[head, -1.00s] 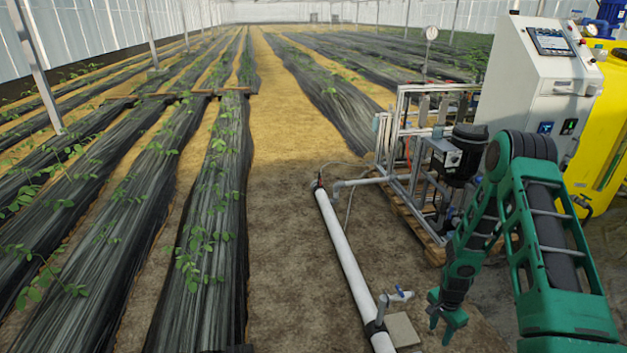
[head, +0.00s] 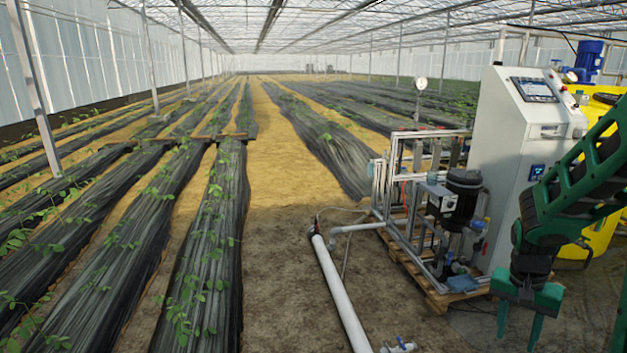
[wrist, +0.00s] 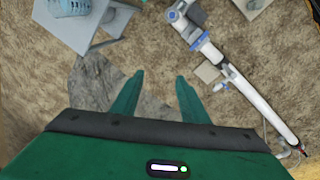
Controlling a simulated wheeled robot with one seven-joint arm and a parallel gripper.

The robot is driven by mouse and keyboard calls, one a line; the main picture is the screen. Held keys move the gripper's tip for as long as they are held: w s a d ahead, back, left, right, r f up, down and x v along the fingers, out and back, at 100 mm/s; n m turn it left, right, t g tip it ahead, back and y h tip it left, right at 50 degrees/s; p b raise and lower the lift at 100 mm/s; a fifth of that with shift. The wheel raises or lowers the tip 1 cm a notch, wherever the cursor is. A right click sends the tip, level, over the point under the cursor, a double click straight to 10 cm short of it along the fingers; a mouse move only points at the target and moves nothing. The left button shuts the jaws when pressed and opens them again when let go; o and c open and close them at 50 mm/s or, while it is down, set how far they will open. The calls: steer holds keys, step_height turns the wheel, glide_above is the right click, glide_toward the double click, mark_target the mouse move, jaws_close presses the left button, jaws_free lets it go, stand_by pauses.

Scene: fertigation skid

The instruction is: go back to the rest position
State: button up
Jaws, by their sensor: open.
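My gripper (head: 519,322) hangs at the lower right of the head view, in front of the skid's right side, with its green fingers pointing down and apart. In the wrist view my gripper (wrist: 158,95) is open, with only bare soil between its fingers. It touches nothing that I can see. My green arm comes in from the right edge of the head view, raised and bent, and hides part of the yellow tank.
A white pipe (head: 340,290) runs along the ground, with a blue-handled valve (head: 400,347) at the bottom edge. The pump skid (head: 425,215), white control cabinet (head: 528,150) and yellow tank (head: 597,232) stand at right. Bare soil (head: 275,290) lies left of the pipe, beside crop rows.

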steer(key=s+a+r+n+y, duration=0.1)
steer(key=s+a+r, duration=0.2)
steer(key=s+r, duration=0.3)
steer(key=s+a+r+n, duration=0.2)
steer(key=s+r, duration=0.4)
steer(key=s, duration=0.8)
steer(key=shift+a+t+y, duration=0.3)
steer(key=shift+a+y, duration=0.1)
steer(key=shift+r, duration=0.1)
